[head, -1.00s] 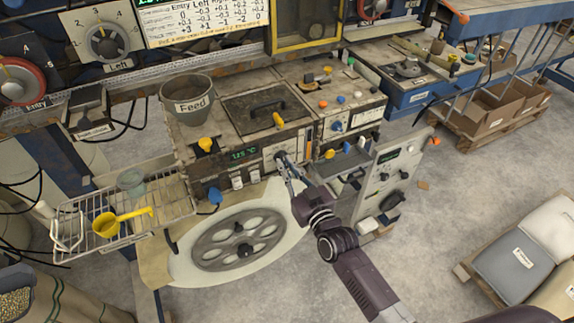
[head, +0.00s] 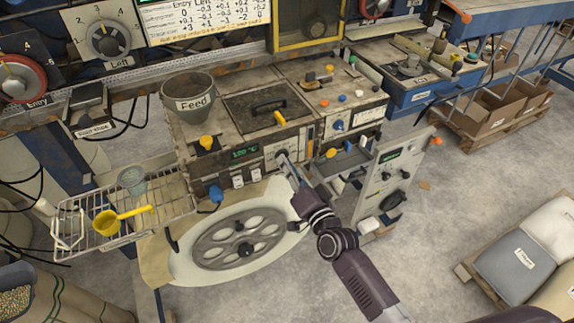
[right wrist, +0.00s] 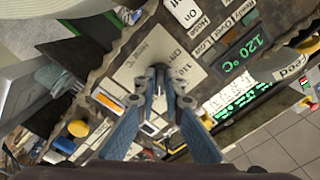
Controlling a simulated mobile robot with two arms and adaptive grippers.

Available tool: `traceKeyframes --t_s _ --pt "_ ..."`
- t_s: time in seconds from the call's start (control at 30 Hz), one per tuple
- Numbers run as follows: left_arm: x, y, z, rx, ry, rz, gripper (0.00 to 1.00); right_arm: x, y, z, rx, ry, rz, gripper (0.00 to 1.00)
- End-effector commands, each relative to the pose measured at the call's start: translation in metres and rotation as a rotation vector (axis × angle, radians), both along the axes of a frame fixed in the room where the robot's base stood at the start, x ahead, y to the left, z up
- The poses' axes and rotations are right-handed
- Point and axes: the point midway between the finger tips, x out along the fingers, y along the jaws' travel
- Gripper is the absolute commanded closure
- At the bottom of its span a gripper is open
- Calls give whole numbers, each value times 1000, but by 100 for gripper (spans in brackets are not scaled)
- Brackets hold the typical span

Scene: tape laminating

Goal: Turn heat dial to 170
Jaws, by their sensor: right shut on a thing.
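The heat dial (head: 281,155) is a small dark knob on the front of the machine, mostly covered by the fingertips. Its pale plate, with "Heat" lettering and a "110" mark, shows in the right wrist view (right wrist: 140,62). My right gripper (head: 285,160) is at the dial, its blue-grey fingers closed around the knob; it also shows in the right wrist view (right wrist: 158,78). The green display (head: 244,152) left of the dial reads 120 °C, clearer in the right wrist view (right wrist: 239,58). My left gripper is out of view.
A grey Feed pot (head: 190,98) stands on the machine's top left. A large spoked wheel (head: 238,238) sits below the dial. A wire rack (head: 85,225) with a yellow ladle (head: 108,221) is at left. An upright panel with black knobs (head: 388,182) stands right of my arm.

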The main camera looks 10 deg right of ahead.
Motion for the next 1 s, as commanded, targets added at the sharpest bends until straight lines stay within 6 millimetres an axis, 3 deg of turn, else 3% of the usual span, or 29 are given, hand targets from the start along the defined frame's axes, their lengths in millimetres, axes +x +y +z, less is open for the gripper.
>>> traceKeyframes --t_s 0.4,0.9,0.93,1.0 --pt "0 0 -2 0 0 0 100 0 0 0 163 45 0 100" --pt "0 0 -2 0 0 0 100 0 0 0 180 50 0 100" --pt "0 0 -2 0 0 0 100 0 0 0 179 50 0 90" --pt "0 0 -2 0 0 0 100 0 0 0 179 50 0 82"
